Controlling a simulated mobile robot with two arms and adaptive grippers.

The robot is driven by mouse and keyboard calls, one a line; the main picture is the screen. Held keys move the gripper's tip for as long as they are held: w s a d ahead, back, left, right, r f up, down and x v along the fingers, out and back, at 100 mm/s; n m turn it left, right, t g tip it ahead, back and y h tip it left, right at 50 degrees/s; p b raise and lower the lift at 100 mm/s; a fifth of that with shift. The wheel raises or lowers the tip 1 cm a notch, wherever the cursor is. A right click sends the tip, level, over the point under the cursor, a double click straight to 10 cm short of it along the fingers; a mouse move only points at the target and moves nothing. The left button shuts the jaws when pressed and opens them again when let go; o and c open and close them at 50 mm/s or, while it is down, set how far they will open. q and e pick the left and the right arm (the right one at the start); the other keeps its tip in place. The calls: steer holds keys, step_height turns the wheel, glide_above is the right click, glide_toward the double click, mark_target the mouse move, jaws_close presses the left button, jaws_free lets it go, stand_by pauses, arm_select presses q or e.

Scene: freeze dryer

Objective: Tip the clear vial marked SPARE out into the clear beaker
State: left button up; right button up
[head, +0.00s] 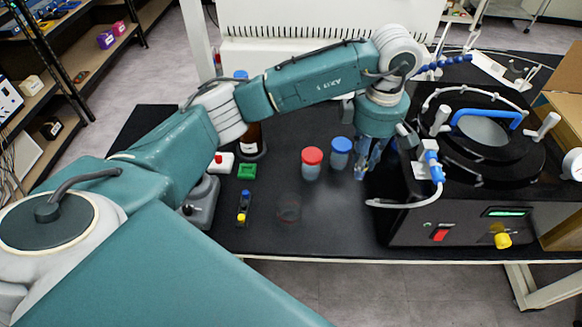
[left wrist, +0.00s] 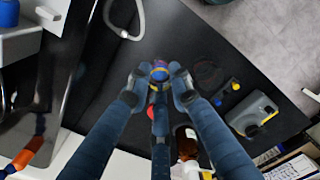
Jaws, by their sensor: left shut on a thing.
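My left gripper (head: 362,172) points down over the black bench, just left of the freeze dryer. In the left wrist view its fingers (left wrist: 158,82) are closed around a small round thing, which I take to be the clear vial (left wrist: 159,70). It shows bluish with a yellow and red edge; fingers cover most of it, and no SPARE marking is readable. The clear beaker (head: 289,208) stands empty-looking near the bench's front, left of the gripper; it shows as a faint ring in the left wrist view (left wrist: 208,74). My right gripper is out of view.
A red-capped jar (head: 312,164) and a blue-capped jar (head: 341,153) stand close left of the gripper. The freeze dryer (head: 455,225) with its white hose (head: 395,204) is close right. A brown bottle (head: 251,138) and green block (head: 247,171) stand farther left.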

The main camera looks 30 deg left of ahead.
arm_select(q)
steer(key=w+a+f+n+p, duration=0.1)
steer(key=f+n, duration=0.4)
steer(key=n, duration=0.5)
steer(key=w+a+f+n+p, duration=0.1)
steer(key=a+f+n+p, duration=0.2)
steer(key=n, duration=0.8)
steer(key=shift+w+a+f+n+p, duration=0.3)
steer(key=shift+w+f+p, duration=0.1)
steer(key=shift+f+p, duration=0.5)
steer(key=s+f+n, duration=0.1)
steer(key=n, duration=0.1)
steer(key=s+a+f+n+p, duration=0.1)
steer(key=f+n, duration=0.1)
steer(key=s+a+f+n, duration=0.1)
steer(key=s+f+n, duration=0.1)
steer(key=shift+f, duration=0.2)
steer(key=shift+c, duration=0.2)
steer(key=shift+s+a+f+n, duration=0.1)
steer(key=shift+f+n, duration=0.2)
steer(key=shift+n, duration=0.2)
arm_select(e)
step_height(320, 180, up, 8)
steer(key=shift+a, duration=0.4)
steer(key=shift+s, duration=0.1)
